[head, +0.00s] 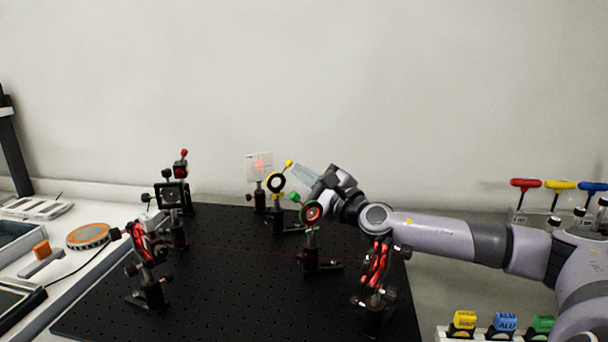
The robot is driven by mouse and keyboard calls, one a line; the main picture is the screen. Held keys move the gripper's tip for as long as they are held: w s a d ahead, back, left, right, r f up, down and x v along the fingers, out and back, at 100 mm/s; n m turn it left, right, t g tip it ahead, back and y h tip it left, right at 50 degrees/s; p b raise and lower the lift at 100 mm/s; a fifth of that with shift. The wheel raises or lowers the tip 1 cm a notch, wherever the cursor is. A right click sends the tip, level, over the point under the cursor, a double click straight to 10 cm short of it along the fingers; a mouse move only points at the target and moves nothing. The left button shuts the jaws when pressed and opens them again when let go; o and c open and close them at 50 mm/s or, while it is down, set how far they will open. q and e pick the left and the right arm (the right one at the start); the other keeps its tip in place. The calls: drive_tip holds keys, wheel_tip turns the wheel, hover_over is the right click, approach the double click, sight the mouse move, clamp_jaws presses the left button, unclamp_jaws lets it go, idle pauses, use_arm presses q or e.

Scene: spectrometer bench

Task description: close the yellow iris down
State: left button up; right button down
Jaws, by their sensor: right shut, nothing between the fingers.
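The yellow iris (276,183) stands upright on a post on the black breadboard, a dark ring with a yellow rim. Its lever sticks up to the right and ends in a yellow knob (289,163). My right gripper (298,171) reaches in from the right, its fingers shut and empty, with the tips just right of the knob. I cannot tell whether the tips touch the lever. The size of the iris opening is too small to read. My left gripper is not in view.
A green-knobbed iris (312,213) stands in front, below my right wrist. A white card (259,167) with a red glow stands behind. Red-lit mounts stand at right (377,265) and left (146,241). The black breadboard (235,290) is bare at front centre.

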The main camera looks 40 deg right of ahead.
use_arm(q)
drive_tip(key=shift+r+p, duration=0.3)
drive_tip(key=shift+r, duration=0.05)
use_arm(e)
drive_tip(key=shift+a+r, duration=0.1)
drive_tip(key=shift+r, duration=0.05)
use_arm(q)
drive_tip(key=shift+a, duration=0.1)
use_arm(e)
drive_tip(key=shift+r, duration=0.1)
idle(0.5)
